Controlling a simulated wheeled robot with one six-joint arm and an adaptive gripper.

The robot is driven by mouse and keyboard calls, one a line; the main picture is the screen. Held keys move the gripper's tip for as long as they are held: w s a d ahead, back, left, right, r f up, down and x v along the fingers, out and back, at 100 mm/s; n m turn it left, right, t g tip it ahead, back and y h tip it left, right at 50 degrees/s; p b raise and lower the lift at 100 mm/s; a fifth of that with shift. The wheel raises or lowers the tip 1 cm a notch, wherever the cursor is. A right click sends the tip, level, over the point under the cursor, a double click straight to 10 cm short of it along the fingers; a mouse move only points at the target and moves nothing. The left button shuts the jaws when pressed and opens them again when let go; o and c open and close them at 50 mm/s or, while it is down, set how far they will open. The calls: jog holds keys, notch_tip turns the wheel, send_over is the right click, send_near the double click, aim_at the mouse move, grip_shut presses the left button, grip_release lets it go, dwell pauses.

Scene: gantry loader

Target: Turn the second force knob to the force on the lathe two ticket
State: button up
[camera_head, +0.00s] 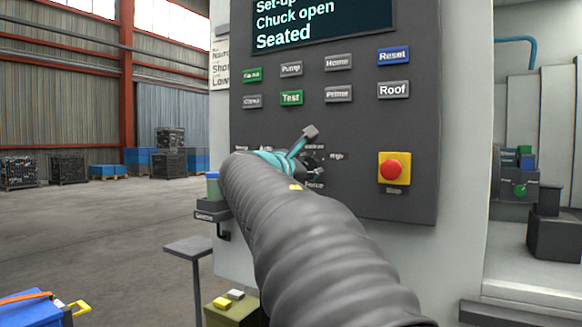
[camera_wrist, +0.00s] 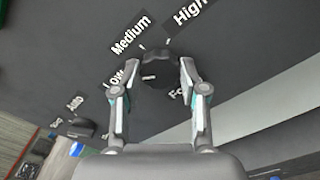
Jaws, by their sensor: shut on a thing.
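The force knob (camera_wrist: 158,70) is a dark round knob on the grey control panel (camera_head: 420,135). In the wrist view it sits between the two fingers of my gripper (camera_wrist: 158,84), which is shut on it. Labels Low, Medium and High run around it, with a partly covered force label below right. A short pale mark on the knob appears to lie toward Low. In the head view my gripper (camera_head: 308,158) and arm cover most of the knob. I cannot identify a lathe two ticket; a white paper (camera_head: 220,62) at the panel's left edge has partly cut-off text.
Another knob (camera_wrist: 80,128) is at lower left in the wrist view. A red stop button (camera_head: 392,170) on yellow is right of my gripper. Several push buttons and a screen (camera_head: 320,20) reading "Chuck open, Seated" are above. Open floor lies left, with a blue box (camera_head: 35,308) at lower left.

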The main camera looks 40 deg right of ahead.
jog(key=shift+f, duration=0.1)
jog(key=o, duration=1.1)
jog(key=shift+o, duration=0.2)
jog(key=v, duration=1.2)
